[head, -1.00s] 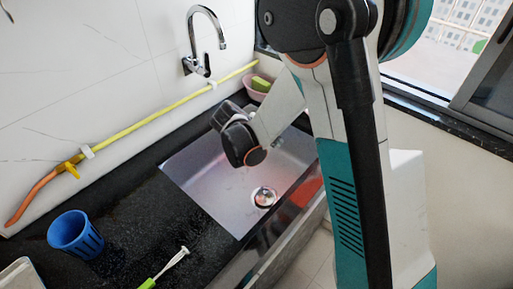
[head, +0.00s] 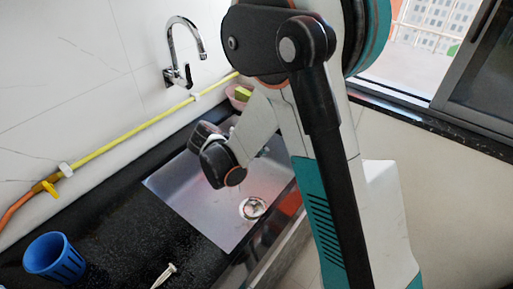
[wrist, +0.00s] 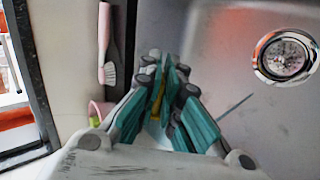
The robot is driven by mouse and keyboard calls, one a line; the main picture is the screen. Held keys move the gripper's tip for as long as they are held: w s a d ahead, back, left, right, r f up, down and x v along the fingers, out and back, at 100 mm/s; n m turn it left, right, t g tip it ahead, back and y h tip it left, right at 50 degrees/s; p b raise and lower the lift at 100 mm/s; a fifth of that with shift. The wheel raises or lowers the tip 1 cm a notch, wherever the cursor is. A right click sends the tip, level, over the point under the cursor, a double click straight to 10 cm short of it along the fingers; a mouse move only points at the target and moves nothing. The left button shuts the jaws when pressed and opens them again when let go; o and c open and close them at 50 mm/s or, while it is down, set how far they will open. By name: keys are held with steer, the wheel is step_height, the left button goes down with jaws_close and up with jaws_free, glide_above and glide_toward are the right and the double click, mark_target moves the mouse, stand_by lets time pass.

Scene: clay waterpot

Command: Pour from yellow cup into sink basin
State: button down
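The sink basin (head: 190,188) is grey metal, set in the black counter, with a round drain (head: 252,208) near its right side. In the head view my wrist hangs over the basin and hides my fingers. In the wrist view my gripper (wrist: 168,65) has teal fingers close together at the tips, over or near the basin (wrist: 215,60); the drain (wrist: 285,56) lies to the right. A small yellow patch (wrist: 156,105) shows between the fingers. I cannot tell whether it is the yellow cup or whether it is held. No whole yellow cup is visible.
A blue cup (head: 54,258) stands on the counter (head: 130,235) at lower left. A faucet (head: 187,50) is on the wall above a yellow hose (head: 130,132). A pink bowl (head: 237,98) sits behind the basin. A brush (wrist: 107,45) shows in the wrist view.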

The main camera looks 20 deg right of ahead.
steer(key=shift+a+f+h, duration=0.1)
steer(key=shift+h, duration=0.2)
steer(key=shift+t+h, duration=0.3)
stand_by(0.4)
stand_by(0.3)
steer(key=shift+s+a+f+t+h, duration=0.15)
steer(key=shift+t+h, duration=0.15)
steer(key=shift+h, duration=0.4)
steer(key=shift+a+f+t+h, duration=0.15)
steer(key=shift+t+h, duration=0.15)
steer(key=shift+h, duration=0.2)
stand_by(0.7)
steer(key=shift+a+t+h, duration=0.1)
steer(key=shift+t+h, duration=0.2)
steer(key=shift+h, duration=0.3)
steer(key=shift+s, duration=0.1)
